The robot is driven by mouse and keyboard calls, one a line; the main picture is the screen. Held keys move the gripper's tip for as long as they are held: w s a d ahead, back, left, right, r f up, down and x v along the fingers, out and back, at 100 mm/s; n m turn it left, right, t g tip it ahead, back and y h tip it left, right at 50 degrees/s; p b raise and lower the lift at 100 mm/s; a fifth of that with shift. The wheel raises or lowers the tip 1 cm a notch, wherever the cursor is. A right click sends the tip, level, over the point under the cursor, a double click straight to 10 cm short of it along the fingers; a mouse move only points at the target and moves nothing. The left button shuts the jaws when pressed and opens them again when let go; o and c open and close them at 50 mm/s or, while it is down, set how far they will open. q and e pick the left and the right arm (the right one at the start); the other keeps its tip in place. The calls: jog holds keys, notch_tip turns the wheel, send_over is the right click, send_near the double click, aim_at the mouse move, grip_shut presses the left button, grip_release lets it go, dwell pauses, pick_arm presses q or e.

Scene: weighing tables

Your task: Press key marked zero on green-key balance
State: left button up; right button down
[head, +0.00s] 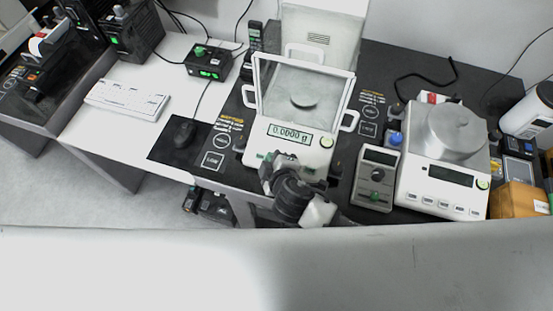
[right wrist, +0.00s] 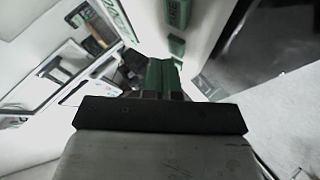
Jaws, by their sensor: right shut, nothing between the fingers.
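The green-key balance (head: 312,154) is white with a glass draft shield, in the middle of the head view. Its display (head: 290,134) reads 0.0000 g. My right gripper (head: 268,168) is at its front edge, over the key strip, and covers part of it. In the right wrist view the gripper's green-tipped fingers (right wrist: 162,75) are together with nothing between them. Green keys (right wrist: 178,13) with white lettering show beyond the fingers; I cannot clearly read the marks. I cannot tell whether the fingertips touch a key. My left gripper is not in view.
A second balance (head: 412,187) with a round steel pan stands to the right, with a small grey device (head: 375,166) beside it. A keyboard (head: 127,98), mouse (head: 184,131) and black box with green lights (head: 208,64) are on the left.

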jog(key=shift+w+f, duration=0.1)
jog(key=shift+f, duration=0.3)
dwell(0.6)
jog(key=shift+r, duration=0.1)
jog(key=shift+s+r+p, duration=0.25)
jog(key=shift+r+p, duration=0.35)
jog(key=shift+r, duration=0.1)
jog(key=r+p, duration=0.1)
jog(key=s+r+p, duration=0.1)
jog(key=r+p, duration=0.2)
jog(key=shift+s+a+r+p, duration=0.2)
jog(key=shift+a+r+p, duration=0.05)
jog(key=shift+r+p, duration=0.15)
dwell(0.4)
dwell(0.6)
